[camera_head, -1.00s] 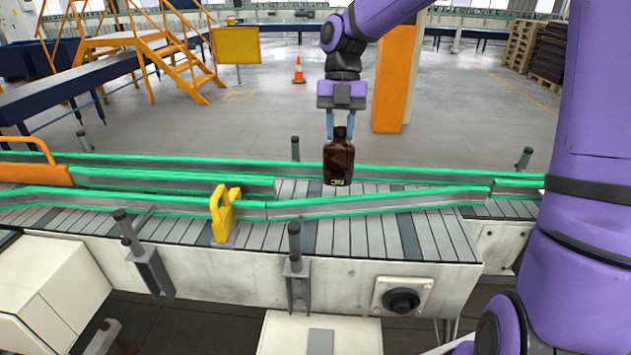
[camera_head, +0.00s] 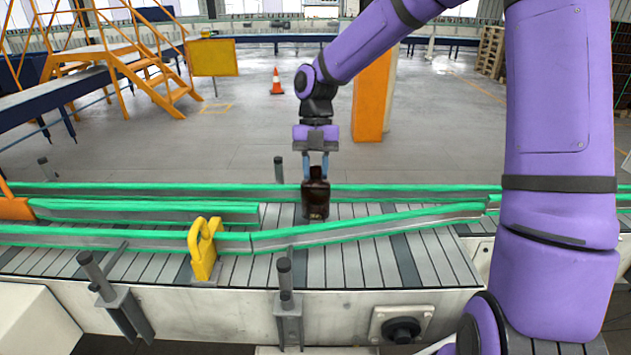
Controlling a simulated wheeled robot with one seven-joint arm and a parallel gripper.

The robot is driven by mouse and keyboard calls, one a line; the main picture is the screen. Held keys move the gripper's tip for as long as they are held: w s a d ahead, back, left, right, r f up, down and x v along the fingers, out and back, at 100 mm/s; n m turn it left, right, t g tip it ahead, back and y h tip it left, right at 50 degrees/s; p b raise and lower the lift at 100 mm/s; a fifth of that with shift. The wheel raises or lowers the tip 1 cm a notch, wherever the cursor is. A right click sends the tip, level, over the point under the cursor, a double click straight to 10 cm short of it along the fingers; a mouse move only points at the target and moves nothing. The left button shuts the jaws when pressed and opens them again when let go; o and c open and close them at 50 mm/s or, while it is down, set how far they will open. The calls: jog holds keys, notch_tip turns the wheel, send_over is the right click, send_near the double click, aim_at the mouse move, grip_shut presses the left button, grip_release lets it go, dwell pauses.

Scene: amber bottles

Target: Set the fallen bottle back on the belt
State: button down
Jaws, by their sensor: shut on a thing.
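A dark amber bottle (camera_head: 316,200) is upright over the grey slatted belt (camera_head: 345,262), between the green-topped guide rails. Its base appears at the belt surface, but I cannot tell whether it touches. My gripper (camera_head: 316,166) points straight down from above and is shut on the bottle's neck. The fingers partly hide the neck and cap.
Green-topped rails (camera_head: 370,220) run along the belt in front of and behind the bottle. A yellow bracket (camera_head: 204,248) stands on the belt to the left. Dark-topped posts (camera_head: 285,280) rise along the near side. An orange pillar (camera_head: 372,100) stands behind.

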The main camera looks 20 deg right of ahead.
aim_at(316, 181)
jog(key=shift+f, duration=1.6)
jog(key=c, duration=0.9)
grip_release()
jog(key=shift+o, duration=0.2)
jog(key=v, duration=1.2)
